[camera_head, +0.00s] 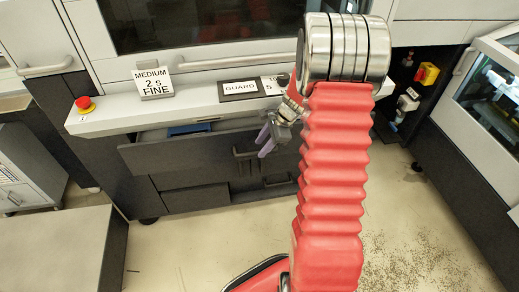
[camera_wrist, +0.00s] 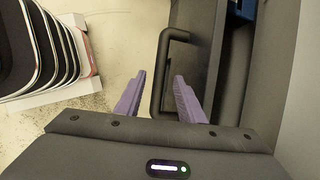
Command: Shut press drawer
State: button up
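The press drawer (camera_head: 200,145) is dark grey and stands pulled out below the white ledge of the press. Its bar handle (camera_head: 243,154) is on the front, just left of my gripper (camera_head: 264,143). In the wrist view the drawer front (camera_wrist: 195,55) is seen edge-on, with the black handle (camera_wrist: 160,75) standing out from it. My gripper (camera_wrist: 160,76) has its two purple fingers apart. The handle bar shows between the fingertips in that view; I cannot tell whether they touch it. My arm hides the drawer's right end in the head view.
A blue item (camera_head: 188,129) lies inside the drawer, also seen in the wrist view (camera_wrist: 243,10). Above are a red button (camera_head: 85,103), a sign (camera_head: 153,84) and a guard label (camera_head: 239,90). A grey table (camera_head: 60,250) stands at lower left. Floor (camera_head: 215,235) is clear before the press.

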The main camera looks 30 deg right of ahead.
jog(key=v, duration=1)
